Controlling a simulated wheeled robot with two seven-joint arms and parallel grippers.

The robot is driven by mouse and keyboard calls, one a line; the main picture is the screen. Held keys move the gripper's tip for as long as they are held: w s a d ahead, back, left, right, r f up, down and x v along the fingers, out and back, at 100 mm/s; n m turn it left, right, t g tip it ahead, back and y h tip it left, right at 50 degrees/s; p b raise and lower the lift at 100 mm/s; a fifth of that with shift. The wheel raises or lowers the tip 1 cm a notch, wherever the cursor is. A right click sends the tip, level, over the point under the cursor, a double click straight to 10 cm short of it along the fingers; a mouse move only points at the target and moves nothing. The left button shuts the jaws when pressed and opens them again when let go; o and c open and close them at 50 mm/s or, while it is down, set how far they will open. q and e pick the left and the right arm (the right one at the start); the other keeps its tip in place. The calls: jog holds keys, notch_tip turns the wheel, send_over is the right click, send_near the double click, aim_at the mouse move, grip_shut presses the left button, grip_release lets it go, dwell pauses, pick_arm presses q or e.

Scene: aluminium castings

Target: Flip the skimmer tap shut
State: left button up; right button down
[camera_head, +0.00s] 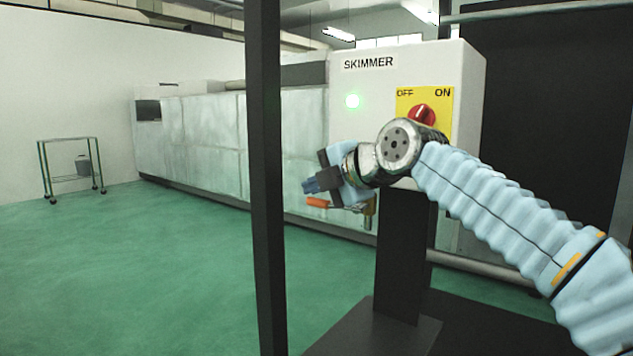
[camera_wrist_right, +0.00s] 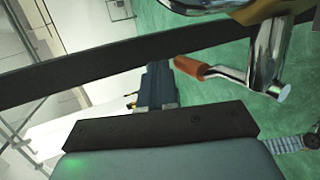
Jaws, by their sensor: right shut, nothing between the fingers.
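The skimmer tap (camera_head: 370,210) hangs under the white box marked SKIMMER; my wrist partly hides it in the head view. Its lever sticks out sideways to the left and ends in an orange grip (camera_head: 316,202). In the right wrist view the orange grip (camera_wrist_right: 190,67) sits on a shiny metal lever (camera_wrist_right: 228,74) beside the tap's body (camera_wrist_right: 268,52). My right gripper (camera_head: 310,186) is shut and empty, just above the grip in the head view. Its fingertips (camera_wrist_right: 157,75) appear close beside the grip's end; I cannot tell whether they touch. My left gripper is not in view.
A dark upright post (camera_head: 265,180) stands left of the gripper. A trolley (camera_head: 70,170) stands far left. Green floor lies open at left.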

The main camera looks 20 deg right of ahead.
jog(key=shift+r, duration=0.1)
dwell(0.3)
notch_tip(320, 180, up, 14)
jog(key=s+a+p, duration=0.1)
jog(key=a+p, duration=0.1)
jog(key=p, duration=0.1)
jog(key=shift+s+f, duration=0.25)
jog(key=shift+s, duration=0.1)
jog(key=shift+a, duration=0.1)
